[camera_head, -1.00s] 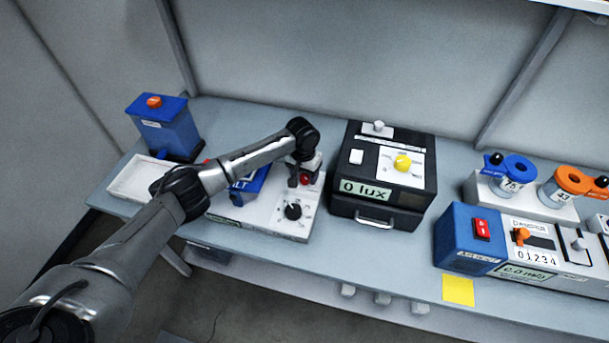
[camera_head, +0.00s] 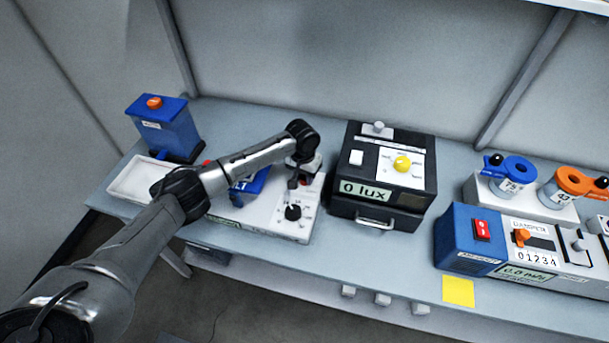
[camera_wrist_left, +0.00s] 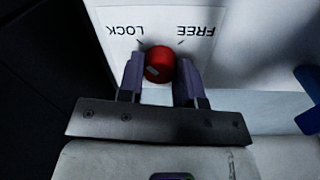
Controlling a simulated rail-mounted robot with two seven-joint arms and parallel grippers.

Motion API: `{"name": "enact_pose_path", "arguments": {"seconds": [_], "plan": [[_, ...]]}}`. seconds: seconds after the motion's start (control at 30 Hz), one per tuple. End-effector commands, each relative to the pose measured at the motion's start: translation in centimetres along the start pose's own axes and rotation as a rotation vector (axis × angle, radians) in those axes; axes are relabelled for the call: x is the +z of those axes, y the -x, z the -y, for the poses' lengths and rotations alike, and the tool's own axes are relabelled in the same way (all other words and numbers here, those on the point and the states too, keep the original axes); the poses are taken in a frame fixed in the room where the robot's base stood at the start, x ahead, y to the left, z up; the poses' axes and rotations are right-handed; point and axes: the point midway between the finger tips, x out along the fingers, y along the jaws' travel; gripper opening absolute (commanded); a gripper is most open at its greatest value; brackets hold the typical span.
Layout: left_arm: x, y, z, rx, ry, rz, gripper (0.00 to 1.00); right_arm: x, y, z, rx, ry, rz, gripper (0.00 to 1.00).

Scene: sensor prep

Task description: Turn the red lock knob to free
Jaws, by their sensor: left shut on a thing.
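The red lock knob (camera_wrist_left: 160,64) stands on a white panel. In the left wrist view the panel's words appear upside down, LOCK to the left of the knob and FREE to the right, each with a short tick. A pale mark shows on the knob's lower left. My left gripper (camera_wrist_left: 160,82) has one finger on each side of the knob and is shut on it. My right gripper is not in view.
A black knob (camera_head: 293,212) sits in front of the gripper on the same unit. A blue block (camera_head: 250,185) is left of the gripper. The black 0 lux box (camera_head: 350,209) stands close on the right. A white tray (camera_head: 122,190) lies at the left.

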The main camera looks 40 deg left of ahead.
Motion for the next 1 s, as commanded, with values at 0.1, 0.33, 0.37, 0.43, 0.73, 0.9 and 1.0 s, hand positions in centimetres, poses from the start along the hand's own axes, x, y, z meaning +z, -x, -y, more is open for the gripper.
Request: {"name": "enact_pose_path", "arguments": {"seconds": [0.1, 0.33, 0.37, 0.43, 0.73, 0.9, 1.0], "plan": [[0.0, 0.1, 0.0, 0.0, -0.015, 0.001, 0.09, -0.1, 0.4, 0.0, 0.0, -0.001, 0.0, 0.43], [0.1, 0.4, -0.1, 0.002, -0.126, 0.009, 0.09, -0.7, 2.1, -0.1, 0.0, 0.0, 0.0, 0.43], [0.0, 0.5, -0.1, 0.002, -0.149, 0.009, 0.09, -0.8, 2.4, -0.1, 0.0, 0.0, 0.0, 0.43], [0.0, 0.5, -0.1, 0.001, -0.207, 0.011, 0.09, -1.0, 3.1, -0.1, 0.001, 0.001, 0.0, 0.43], [0.0, 0.3, -0.2, 0.003, -0.492, 0.022, 0.09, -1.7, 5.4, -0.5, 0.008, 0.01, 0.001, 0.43], [0.0, 0.3, -0.2, 0.002, -0.654, 0.028, 0.09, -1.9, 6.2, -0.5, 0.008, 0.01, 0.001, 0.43], [0.0, 0.2, -0.2, 0.003, -0.749, 0.032, 0.09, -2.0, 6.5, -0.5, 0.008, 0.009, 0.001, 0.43]]}}
